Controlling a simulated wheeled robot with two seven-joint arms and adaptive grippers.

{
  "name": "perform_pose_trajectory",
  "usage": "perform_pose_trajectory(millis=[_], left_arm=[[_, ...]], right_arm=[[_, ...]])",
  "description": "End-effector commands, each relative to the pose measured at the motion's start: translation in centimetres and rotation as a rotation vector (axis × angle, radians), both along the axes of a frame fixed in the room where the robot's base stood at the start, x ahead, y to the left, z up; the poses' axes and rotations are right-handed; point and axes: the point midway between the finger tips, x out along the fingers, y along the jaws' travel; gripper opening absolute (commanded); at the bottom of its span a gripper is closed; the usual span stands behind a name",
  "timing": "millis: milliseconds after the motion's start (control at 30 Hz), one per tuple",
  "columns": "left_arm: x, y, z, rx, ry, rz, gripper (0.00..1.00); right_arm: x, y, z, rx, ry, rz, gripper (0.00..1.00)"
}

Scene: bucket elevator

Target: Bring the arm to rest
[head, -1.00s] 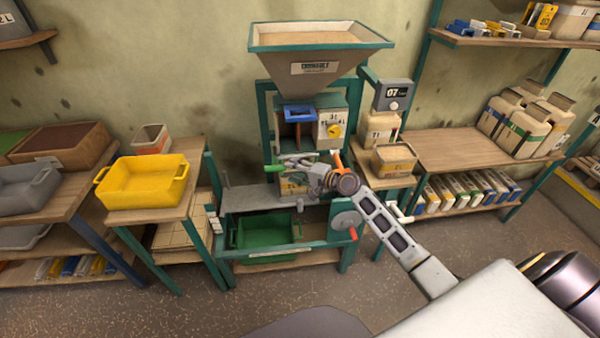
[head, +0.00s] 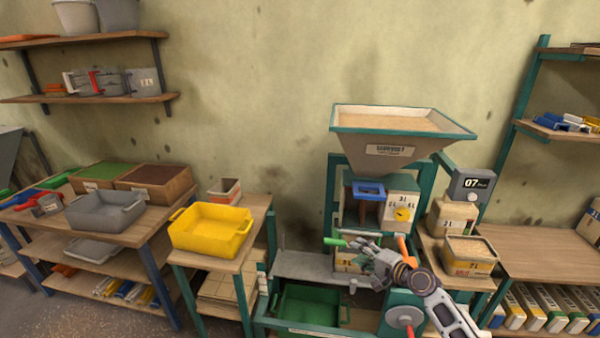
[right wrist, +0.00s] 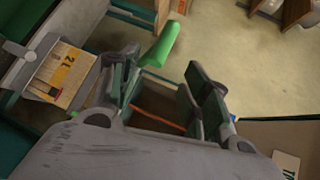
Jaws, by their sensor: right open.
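My right gripper (head: 372,254) is in front of the machine, close to the green handle (head: 335,242). In the right wrist view its two dark fingers (right wrist: 170,98) stand apart with nothing visible between them. The green handle also shows in that view (right wrist: 160,44), beyond the left finger; I cannot tell whether they touch. The machine has a hopper (head: 398,148) full of grain, a blue frame (head: 369,189) and an orange lever (head: 404,248). A box marked 2L (right wrist: 66,72) sits left of the gripper in the wrist view. My left gripper is not in view.
A yellow tray (head: 212,232) stands on the small table left of the machine. A green bin (head: 308,306) sits low in the machine frame. A grain-filled box (head: 470,252) stands right of my right arm. Wall shelves flank the machine.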

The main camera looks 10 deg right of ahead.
Motion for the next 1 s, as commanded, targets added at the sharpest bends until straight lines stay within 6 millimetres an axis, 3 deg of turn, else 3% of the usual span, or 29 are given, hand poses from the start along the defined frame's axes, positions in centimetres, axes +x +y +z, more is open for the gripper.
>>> perform_pose_trajectory(millis=[167, 467, 767, 1000], left_arm=[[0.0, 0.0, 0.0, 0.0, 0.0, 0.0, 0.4], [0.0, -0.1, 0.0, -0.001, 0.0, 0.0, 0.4], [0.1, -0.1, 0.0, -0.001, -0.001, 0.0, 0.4], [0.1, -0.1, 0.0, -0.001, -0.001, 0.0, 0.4]], right_arm=[[-0.3, -0.7, -3.5, -0.052, 0.03, -0.02, 0.47], [-2.9, -2.9, -15.6, -0.26, 0.134, -0.052, 0.47], [-8.7, -4.4, -28.2, -0.502, 0.254, -0.015, 0.47], [-15.3, -4.7, -37.2, -0.69, 0.346, 0.068, 0.47]])
